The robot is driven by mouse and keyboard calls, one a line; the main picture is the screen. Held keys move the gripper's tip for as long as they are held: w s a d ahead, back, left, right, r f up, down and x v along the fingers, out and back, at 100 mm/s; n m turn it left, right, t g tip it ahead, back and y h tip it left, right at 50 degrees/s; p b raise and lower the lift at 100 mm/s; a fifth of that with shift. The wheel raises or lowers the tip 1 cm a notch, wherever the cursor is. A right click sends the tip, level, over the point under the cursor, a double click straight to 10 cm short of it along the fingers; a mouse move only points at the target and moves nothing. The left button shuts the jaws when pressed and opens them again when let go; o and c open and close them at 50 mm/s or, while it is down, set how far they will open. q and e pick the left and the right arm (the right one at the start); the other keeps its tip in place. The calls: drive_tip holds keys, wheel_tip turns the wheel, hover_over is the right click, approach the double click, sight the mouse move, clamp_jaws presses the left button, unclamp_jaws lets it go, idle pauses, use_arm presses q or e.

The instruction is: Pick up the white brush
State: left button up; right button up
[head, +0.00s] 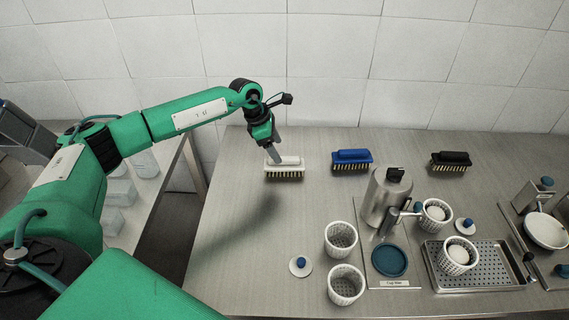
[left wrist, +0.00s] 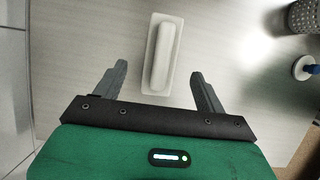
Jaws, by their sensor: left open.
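The white brush (head: 285,171) stands bristles down on the steel counter, at the left of a row of brushes in the head view. My left gripper (head: 273,155) is above and right at the brush, pointing down. In the left wrist view the white brush (left wrist: 162,54) lies ahead of and between the open fingers of my left gripper (left wrist: 158,80). No contact with the brush can be made out. My right gripper is not in view.
A blue brush (head: 351,161) and a black brush (head: 450,162) stand to the right. White perforated baskets (head: 341,238), a steel canister (head: 385,197) and a drain tray (head: 483,265) stand nearer the front right. The counter's left edge borders a gap. A tiled wall is behind.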

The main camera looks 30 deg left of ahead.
sight(284, 157)
use_arm(q)
drive_tip(key=x, duration=0.2)
drive_tip(key=shift+w+d+f, duration=0.1)
drive_tip(key=shift+d+f, duration=0.1)
drive_tip(key=shift+d+f+p, duration=0.15)
drive_tip(key=shift+f+p, duration=0.1)
drive_tip(key=shift+p, duration=0.25)
drive_tip(key=p+x, duration=0.1)
drive_tip(key=x, duration=0.2)
drive_tip(key=shift+d+f+p, duration=0.2)
drive_tip(key=shift+d+p, duration=0.1)
drive_tip(key=shift+w+d+f, duration=0.1)
drive_tip(key=shift+f, duration=0.4)
drive_tip(key=c, duration=1.1)
drive_tip(key=shift+c, duration=0.2)
drive_tip(key=shift+r, duration=0.15)
